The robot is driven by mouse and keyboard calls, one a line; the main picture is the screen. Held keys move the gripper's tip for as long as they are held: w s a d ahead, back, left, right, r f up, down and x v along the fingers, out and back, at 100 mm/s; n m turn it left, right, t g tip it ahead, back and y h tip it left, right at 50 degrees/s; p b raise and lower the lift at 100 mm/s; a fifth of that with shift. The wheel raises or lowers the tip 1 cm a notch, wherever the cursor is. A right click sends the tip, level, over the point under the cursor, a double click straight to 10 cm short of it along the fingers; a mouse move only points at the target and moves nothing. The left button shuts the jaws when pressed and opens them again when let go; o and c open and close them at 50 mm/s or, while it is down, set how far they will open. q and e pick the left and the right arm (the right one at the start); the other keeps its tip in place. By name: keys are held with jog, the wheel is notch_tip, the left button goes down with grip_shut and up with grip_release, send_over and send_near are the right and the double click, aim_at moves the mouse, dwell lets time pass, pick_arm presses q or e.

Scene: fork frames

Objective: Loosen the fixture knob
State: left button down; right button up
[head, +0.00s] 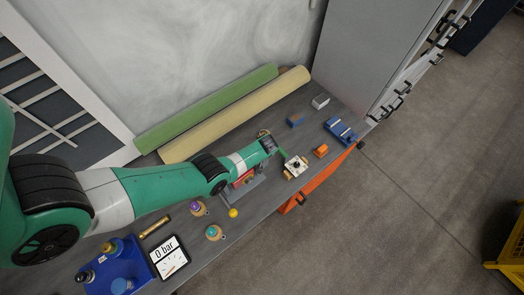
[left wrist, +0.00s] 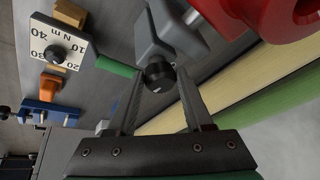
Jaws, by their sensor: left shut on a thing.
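The fixture is a grey clamp (left wrist: 160,28) beside a large red part (left wrist: 255,12); in the head view a bit of its red part (head: 243,180) shows below my left arm. The black fixture knob (left wrist: 158,75) is at the end of the grey clamp. My left gripper (left wrist: 160,82) is shut on the knob, one finger at each side. In the head view my left gripper (head: 279,149) is over the bench, and the knob is hidden there. My right gripper is not in view.
A white N m dial (head: 295,166) with a black centre stands close to my left gripper; it also shows in the wrist view (left wrist: 62,45). An orange block (head: 321,151), a blue vise (head: 340,131) and rolled mats (head: 235,115) lie around. A 0 bar gauge (head: 169,257) is nearer.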

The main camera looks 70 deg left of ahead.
pick_arm(q)
jog(key=shift+f+n+g, duration=0.1)
jog(key=shift+n+g, duration=0.3)
jog(key=shift+n, duration=0.7)
jog(key=shift+c, duration=1.5)
grip_release()
jog(key=shift+w+d, duration=0.1)
